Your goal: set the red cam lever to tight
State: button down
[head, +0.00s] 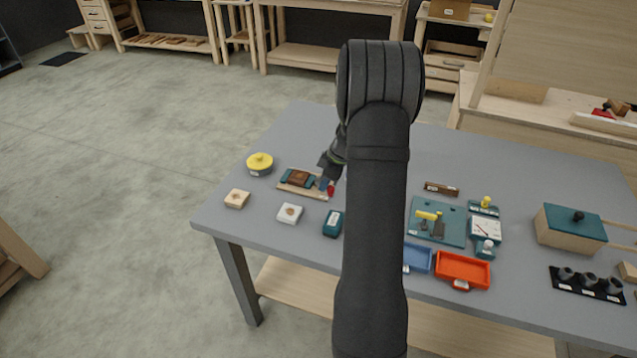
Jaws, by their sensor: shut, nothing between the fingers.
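A small red part (331,191), which looks like the red cam lever, shows at the right end of a low wooden form (285,187) on the grey table. The form carries a dark green piece and a brown block (298,178). My gripper (325,183) is at the form's right end, right beside the red part. The gripper is shut with nothing in it. I cannot tell whether it touches the lever. The lever's setting and any marks are too small to read, and my arm covers the table just to the right.
A yellow-lidded round pot (260,163) stands left of the form. Several small blocks, including a white one (289,213), lie in front. Right of my arm are a green board (437,222), an orange tray (462,270) and a green-lidded box (571,228). The table's back middle is clear.

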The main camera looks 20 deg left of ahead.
jog(key=n, duration=0.1)
jog(key=w+d+n+g, duration=0.1)
jog(key=n, duration=0.1)
jog(key=d+n, duration=0.1)
jog(key=shift+w+n+h, duration=0.3)
jog(key=shift+w, duration=0.1)
jog(key=shift+w+d, duration=0.35)
jog(key=s+a, duration=0.1)
jog(key=s+a+r, duration=0.1)
jog(key=a, duration=0.1)
jog(key=shift+a, duration=0.2)
jog(key=v, duration=0.9)
jog(key=shift+w, duration=0.15)
jog(key=shift+f, duration=0.15)
